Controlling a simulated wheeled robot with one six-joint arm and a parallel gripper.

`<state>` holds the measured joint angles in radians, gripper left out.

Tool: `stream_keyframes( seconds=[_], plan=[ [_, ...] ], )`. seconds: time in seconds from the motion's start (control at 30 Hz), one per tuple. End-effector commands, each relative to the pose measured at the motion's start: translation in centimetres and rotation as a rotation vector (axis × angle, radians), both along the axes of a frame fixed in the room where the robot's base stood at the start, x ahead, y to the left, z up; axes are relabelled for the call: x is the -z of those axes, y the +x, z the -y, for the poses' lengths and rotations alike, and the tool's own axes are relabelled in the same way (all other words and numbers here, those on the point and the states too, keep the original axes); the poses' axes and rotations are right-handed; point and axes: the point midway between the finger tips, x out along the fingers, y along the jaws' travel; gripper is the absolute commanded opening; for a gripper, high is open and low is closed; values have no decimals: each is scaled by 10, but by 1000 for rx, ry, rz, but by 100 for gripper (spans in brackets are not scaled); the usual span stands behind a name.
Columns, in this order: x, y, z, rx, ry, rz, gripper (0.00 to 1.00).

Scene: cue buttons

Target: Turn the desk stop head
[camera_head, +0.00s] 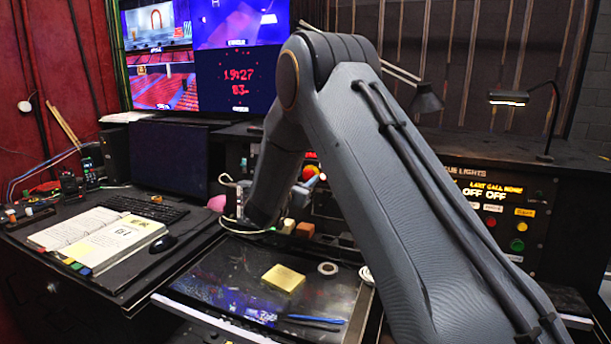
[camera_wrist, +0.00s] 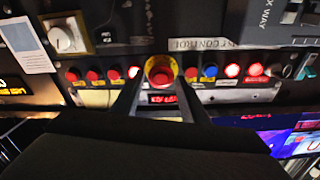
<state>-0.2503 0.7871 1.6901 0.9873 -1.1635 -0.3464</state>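The desk stop head is a red mushroom knob (camera_wrist: 160,70) with a yellow ring around it, in the middle of the wrist view. My gripper (camera_wrist: 160,88) points at it, its two dark fingers apart, one toward each side of the knob. A red digital display shows between the fingers. I cannot tell whether the fingertips touch the knob. In the head view a red knob (camera_head: 309,173) shows just beside my wrist; my gripper's fingers are mostly hidden there by the arm.
Rows of red and blue buttons (camera_wrist: 210,71) flank the knob closely. A white dial (camera_wrist: 64,38) and a paper card are at upper left. In the head view, a notebook (camera_head: 97,236), mouse and glossy desk panel with a yellow note (camera_head: 284,278) lie in front.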

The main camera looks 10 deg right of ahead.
Motion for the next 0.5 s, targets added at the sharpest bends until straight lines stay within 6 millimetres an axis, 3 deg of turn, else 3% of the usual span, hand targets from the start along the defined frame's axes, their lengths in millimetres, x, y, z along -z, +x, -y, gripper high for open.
stream_keyframes(
  seconds=[0.33, 0.5],
  plan=[
    [0, 4, 0, -4, 0, 0, 40],
    [0, 4, 0, -4, 0, 0, 11]
  ],
)
